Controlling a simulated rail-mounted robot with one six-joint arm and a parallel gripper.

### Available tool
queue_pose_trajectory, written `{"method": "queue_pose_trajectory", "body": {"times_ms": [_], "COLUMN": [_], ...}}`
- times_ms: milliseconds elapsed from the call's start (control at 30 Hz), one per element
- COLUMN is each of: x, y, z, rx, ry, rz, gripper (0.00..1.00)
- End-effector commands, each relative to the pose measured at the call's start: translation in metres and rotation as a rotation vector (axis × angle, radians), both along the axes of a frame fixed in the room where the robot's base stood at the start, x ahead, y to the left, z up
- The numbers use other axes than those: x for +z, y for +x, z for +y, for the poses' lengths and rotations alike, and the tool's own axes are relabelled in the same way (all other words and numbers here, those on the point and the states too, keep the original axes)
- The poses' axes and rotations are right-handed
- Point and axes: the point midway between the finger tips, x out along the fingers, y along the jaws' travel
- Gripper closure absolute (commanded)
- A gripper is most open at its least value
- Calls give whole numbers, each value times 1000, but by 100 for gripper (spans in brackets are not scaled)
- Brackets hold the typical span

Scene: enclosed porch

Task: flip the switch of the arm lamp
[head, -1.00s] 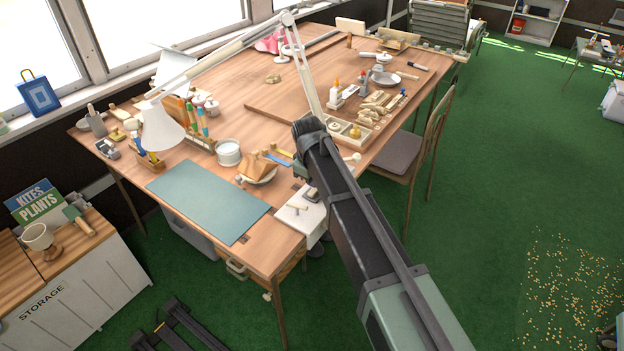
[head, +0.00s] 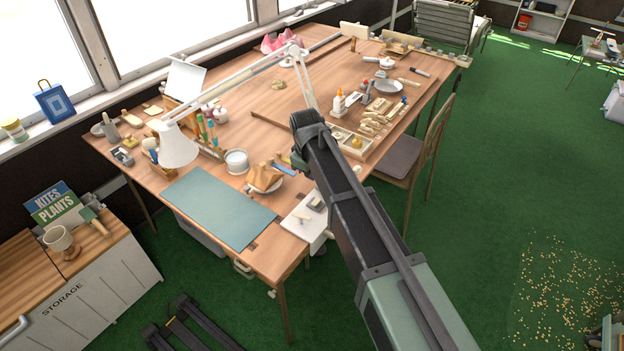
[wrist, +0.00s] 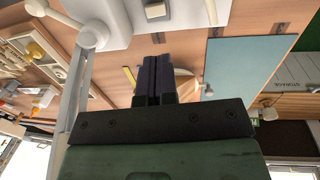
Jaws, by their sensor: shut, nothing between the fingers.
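The arm lamp has a white shade (head: 178,150) over the left part of the wooden desk and a jointed pale arm. The arm's lower end passes behind my arm in the head view. A white block (head: 296,226) at the desk's front right corner looks like its base.
A teal mat (head: 220,207) lies left of the white block. A plate with a brown object (head: 265,177), a white tub (head: 237,161) and a wooden tray (head: 350,143) are close by. A chair (head: 425,150) stands at the desk's right side. Open green floor lies beyond.

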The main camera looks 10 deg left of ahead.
Motion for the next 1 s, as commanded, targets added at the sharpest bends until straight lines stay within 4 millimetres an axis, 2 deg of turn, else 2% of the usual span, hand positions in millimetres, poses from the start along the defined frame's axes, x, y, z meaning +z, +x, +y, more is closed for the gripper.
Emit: {"method": "queue_pose_trajectory", "body": {"times_ms": [33,400,500,633,1000], "x": [-17,-99,-116,-126,-127], "y": [1,10,13,14,14], "z": [0,-4,-5,-6,-5], "rx": [0,-1,-1,0,0], "ry": [0,0,0,0,0], "rz": [0,0,0,0,0], "gripper": [100,100,100,100,100]}}
